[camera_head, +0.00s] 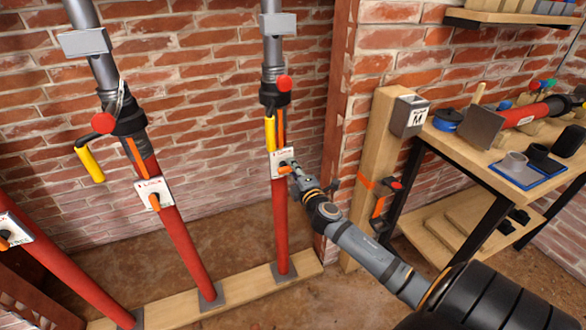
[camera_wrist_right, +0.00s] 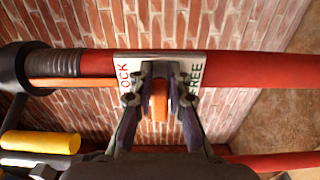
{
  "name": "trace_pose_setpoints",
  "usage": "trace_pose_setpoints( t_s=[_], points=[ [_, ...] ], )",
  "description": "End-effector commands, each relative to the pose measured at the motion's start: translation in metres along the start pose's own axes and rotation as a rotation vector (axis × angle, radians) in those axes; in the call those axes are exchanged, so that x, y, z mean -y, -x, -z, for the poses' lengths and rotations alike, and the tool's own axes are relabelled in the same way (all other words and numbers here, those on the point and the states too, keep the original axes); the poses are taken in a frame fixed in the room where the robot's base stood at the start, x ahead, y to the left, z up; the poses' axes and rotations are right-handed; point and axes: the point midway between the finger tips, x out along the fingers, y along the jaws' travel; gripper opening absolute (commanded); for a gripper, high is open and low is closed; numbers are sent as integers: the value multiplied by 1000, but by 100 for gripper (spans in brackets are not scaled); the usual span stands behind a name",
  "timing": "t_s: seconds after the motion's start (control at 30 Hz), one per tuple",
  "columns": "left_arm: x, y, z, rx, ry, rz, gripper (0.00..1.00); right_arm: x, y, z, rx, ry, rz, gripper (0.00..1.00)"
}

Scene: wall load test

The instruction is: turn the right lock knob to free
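The right lock knob is orange and sits on a white plate (camera_head: 275,165) on the rightmost red prop (camera_head: 281,225). In the right wrist view the orange knob (camera_wrist_right: 160,106) shows between my fingers, with LOCK on the plate to its left and FREE to its right. My right gripper (camera_head: 293,169) is at the plate in the head view. In the wrist view its two fingers (camera_wrist_right: 160,90) stand on either side of the knob, with narrow gaps visible. The knob's base and exact angle are partly hidden by the fingers. My left gripper is not in view.
Other red props with lock plates (camera_head: 154,193) stand to the left, on a wooden floor beam (camera_head: 250,291). A yellow handle (camera_head: 270,133) hangs just above the right plate. A wooden post (camera_head: 365,170) and a workbench (camera_head: 450,143) stand to the right.

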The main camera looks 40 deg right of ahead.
Motion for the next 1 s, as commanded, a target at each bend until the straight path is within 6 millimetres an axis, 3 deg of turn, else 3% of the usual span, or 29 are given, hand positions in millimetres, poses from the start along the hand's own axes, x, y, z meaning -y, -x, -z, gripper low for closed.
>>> trace_pose_setpoints(
  t_s=[0.03, 0.17, 0.53, 1.0],
  points=[
    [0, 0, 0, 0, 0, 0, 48, 2, 0, 0, 1, -1, 3, 22],
    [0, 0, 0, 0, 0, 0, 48, 1, 0, 0, 1, 0, 2, 40],
    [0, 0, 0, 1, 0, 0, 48, 1, 7, 0, 0, 3, 2, 40],
    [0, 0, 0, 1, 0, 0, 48, 2, 105, 0, -3, 5, 5, 40]
  ],
)
